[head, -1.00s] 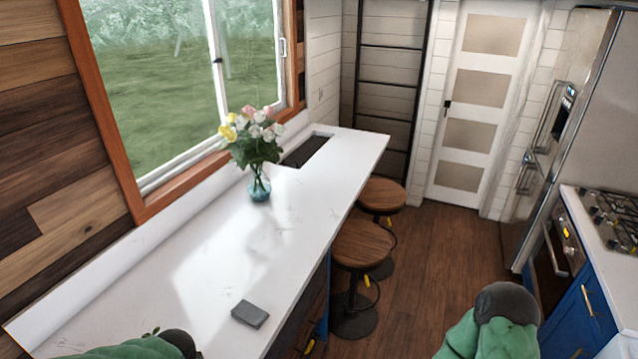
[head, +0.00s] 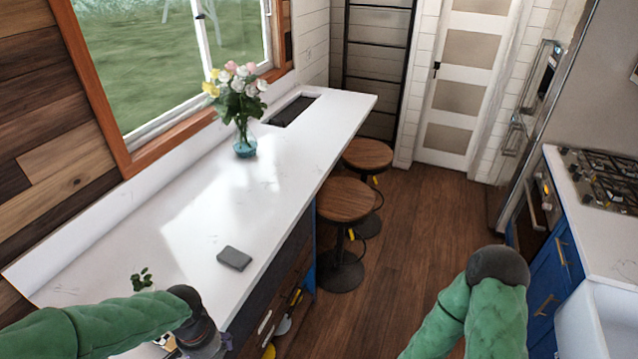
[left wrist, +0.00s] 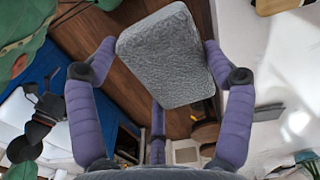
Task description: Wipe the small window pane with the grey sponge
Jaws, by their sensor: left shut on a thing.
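The grey sponge (left wrist: 165,55) is a rough, textured block in the left wrist view. My left gripper (left wrist: 160,66) has purple padded fingers shut on its sides. In the head view my left arm reaches in at the lower left, over the near end of the counter; its fingers and the sponge are not clear there. The window (head: 165,60) is at the upper left, in a wooden frame with a white divider; its top is cut off. Which pane is the small one I cannot tell. My right arm shows at the lower right, but its gripper is out of view.
A white counter (head: 180,235) runs below the window. On it are a blue vase of flowers (head: 244,140), a flat grey block (head: 234,258) and a small plant (head: 142,280). Two stools (head: 345,200) stand beside it. A stove (head: 605,175) is at the right. The floor between is clear.

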